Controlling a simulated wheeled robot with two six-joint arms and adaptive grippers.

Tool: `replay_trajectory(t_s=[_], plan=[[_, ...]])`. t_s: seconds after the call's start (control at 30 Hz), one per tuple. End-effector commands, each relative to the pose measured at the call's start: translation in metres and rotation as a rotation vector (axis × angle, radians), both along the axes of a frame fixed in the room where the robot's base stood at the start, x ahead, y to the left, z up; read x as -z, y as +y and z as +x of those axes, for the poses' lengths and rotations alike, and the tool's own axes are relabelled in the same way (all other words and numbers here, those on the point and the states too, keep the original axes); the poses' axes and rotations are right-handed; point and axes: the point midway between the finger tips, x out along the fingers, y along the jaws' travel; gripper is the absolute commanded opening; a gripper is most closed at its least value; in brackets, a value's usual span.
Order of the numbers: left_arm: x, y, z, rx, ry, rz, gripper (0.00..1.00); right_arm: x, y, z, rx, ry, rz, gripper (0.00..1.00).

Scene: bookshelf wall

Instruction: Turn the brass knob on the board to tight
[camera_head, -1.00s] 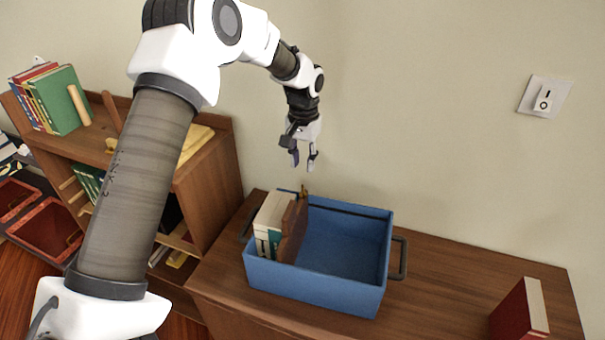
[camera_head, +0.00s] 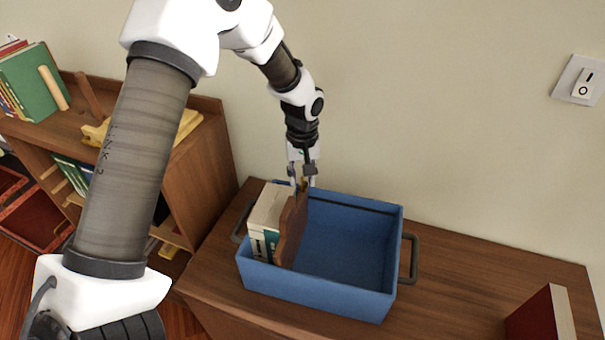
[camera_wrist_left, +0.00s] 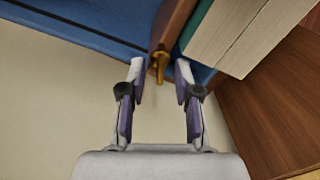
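The brass knob (camera_wrist_left: 159,62) sits at the end of the brown wooden board (camera_wrist_left: 172,25) in the left wrist view. In the head view the board (camera_head: 292,232) stands upright inside the blue crate (camera_head: 345,298), beside books, and its knob is largely hidden by my fingers. My left gripper (camera_head: 303,182) points down at the crate's back edge. In the left wrist view its two fingers (camera_wrist_left: 160,72) are open, one on each side of the knob, with gaps visible. I cannot tell how deep the knob lies between them. My right gripper is not in view.
Cream and teal books (camera_head: 265,222) stand in the crate left of the board; its right part is empty. The crate rests on a wooden cabinet top (camera_head: 450,285) against the wall (camera_head: 430,120). A red book (camera_head: 542,318) stands at right. A bookshelf (camera_head: 205,165) is at left.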

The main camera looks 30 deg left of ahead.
Motion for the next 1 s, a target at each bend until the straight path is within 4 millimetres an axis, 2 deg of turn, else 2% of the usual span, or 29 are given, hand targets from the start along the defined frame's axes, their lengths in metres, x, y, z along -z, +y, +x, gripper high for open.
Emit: replay_trajectory(t_s=[0.2, 0.27, 0.3, 0.57, 0.67, 0.8, 1.0], plan=[[0.001, 0.0, 0.0, 0.0, -0.001, 0.001, 0.32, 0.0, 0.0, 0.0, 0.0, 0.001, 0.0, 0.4], [0.001, 0.0, 0.0, 0.0, -0.001, 0.001, 0.15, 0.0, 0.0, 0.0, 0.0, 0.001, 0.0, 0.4], [0.001, 0.0, 0.0, 0.0, -0.001, 0.001, 0.0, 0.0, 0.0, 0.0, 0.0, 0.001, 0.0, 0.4], [0.001, 0.0, 0.0, 0.009, -0.001, 0.001, 0.0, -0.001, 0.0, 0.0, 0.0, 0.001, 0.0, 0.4], [-0.002, 0.0, 0.001, 0.081, -0.001, 0.0, 0.0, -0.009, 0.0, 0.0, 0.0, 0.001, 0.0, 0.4], [-0.002, -0.001, 0.001, 0.263, -0.002, -0.001, 0.0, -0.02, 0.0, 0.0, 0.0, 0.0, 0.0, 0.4], [0.001, -0.001, 0.002, 0.4, -0.003, -0.001, 0.0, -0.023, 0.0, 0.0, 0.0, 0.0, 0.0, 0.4]])
